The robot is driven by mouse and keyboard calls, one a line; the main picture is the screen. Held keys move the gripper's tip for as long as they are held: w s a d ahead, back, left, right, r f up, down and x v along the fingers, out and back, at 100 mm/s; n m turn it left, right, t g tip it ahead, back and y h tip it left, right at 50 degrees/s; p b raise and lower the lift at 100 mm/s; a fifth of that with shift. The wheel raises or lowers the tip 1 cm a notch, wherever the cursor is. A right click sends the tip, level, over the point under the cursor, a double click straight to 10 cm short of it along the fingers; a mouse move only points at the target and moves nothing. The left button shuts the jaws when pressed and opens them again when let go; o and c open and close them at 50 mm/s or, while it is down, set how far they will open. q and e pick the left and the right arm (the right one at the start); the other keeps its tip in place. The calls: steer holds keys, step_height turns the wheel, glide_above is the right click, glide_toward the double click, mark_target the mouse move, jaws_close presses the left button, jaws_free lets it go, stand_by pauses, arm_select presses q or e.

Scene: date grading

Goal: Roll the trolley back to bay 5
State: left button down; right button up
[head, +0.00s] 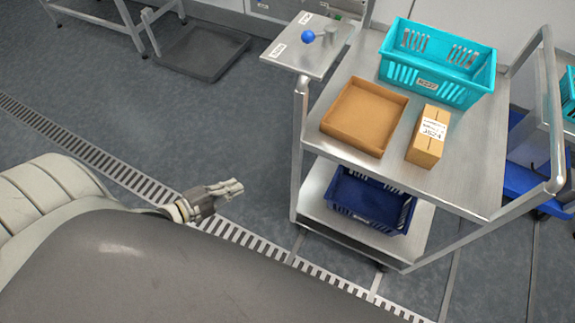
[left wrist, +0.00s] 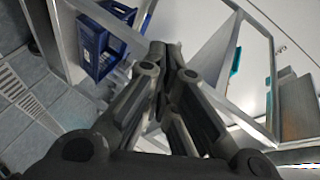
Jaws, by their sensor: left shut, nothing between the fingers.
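The trolley (head: 468,190) is a metal two-shelf cart with upright handle frames, at the right of the head view. Its top shelf holds a turquoise crate (head: 436,75), an open brown cardboard tray (head: 365,116) and a small labelled carton (head: 428,137). A dark blue crate (head: 370,200) sits on its lower shelf. My left gripper (head: 236,187) is shut and empty, left of the trolley and apart from it. In the left wrist view the gripper (left wrist: 165,50) is seen with the blue crate (left wrist: 100,45) and metal frame beyond. No bay number is readable. My right gripper is not visible.
A small metal side stand (head: 290,55) with a blue ball (head: 308,36) adjoins the trolley's far left corner. A dark floor tray (head: 202,52) lies at the back left. A slotted drain (head: 130,177) crosses the floor. Open floor lies left of the trolley.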

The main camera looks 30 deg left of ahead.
arm_select(q)
steer(key=d+r+m+h+b, duration=0.2)
steer(key=d+r+m+h, duration=0.5)
steer(key=r, duration=0.3)
steer(key=w+d+m+p, duration=0.1)
steer(key=w+d, duration=0.5)
steer(key=w, duration=0.4)
steer(key=shift+w+r+g, duration=0.2)
steer(key=shift+g, duration=0.1)
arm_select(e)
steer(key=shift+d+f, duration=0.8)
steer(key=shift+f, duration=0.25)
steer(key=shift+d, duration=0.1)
arm_select(q)
steer(key=shift+w, duration=0.1)
